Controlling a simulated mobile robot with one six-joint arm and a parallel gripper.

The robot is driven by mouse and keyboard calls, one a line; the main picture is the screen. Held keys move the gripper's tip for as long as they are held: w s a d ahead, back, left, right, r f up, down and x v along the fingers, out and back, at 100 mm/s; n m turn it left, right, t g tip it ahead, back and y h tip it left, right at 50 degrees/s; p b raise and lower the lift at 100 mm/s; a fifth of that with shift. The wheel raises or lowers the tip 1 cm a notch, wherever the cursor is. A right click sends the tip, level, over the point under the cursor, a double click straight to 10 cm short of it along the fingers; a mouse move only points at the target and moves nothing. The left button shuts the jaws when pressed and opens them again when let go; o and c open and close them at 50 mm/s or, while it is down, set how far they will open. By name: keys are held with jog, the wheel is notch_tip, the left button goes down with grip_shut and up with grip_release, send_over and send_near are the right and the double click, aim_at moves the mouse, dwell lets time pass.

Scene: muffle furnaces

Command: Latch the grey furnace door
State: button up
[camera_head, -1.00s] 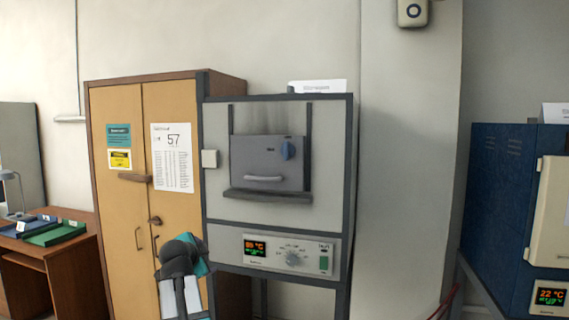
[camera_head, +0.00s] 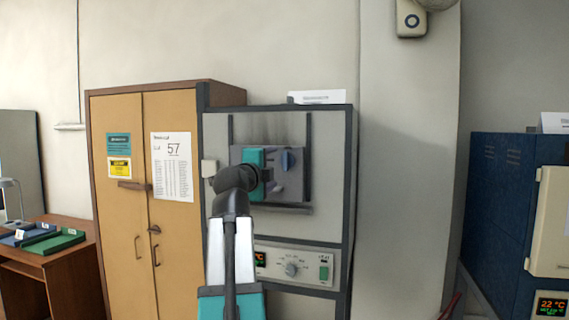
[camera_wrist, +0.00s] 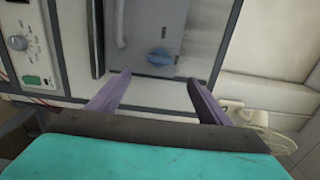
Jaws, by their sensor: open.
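The grey furnace (camera_head: 322,225) stands in the middle of the head view, with its grey door (camera_head: 298,190) down between two dark vertical rails. A blue latch knob (camera_head: 287,161) sits at the door's upper right. My gripper (camera_wrist: 158,84) is in front of the door, and in the head view its arm and teal body hide the door's left part and most of the handle. In the wrist view its two purple-grey fingers are wide apart and empty. The blue knob (camera_wrist: 160,57) lies just beyond the fingertips, between them, with no contact visible. The pale door handle (camera_wrist: 122,22) is beyond the left finger.
The control panel (camera_head: 292,263) with a dial and green switch is below the door. A wooden cabinet (camera_head: 173,230) stands close on the left. A blue furnace (camera_head: 497,200) is at the right. Bare wall (camera_head: 405,180) lies between the furnaces.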

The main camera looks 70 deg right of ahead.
aim_at(285, 162)
jog(key=shift+d, duration=0.15)
jog(key=d+p, duration=0.1)
jog(key=d, duration=0.3)
jog(key=d+p, duration=0.1)
jog(key=d, duration=0.3)
jog(key=d+p, duration=0.2)
jog(key=d, duration=0.2)
jog(key=shift+w+r, duration=0.15)
jog(key=shift+w, duration=0.25)
jog(key=shift+d, duration=0.8)
jog(key=shift+c, duration=0.4)
jog(key=c, duration=1)
jog(key=shift+o, duration=0.2)
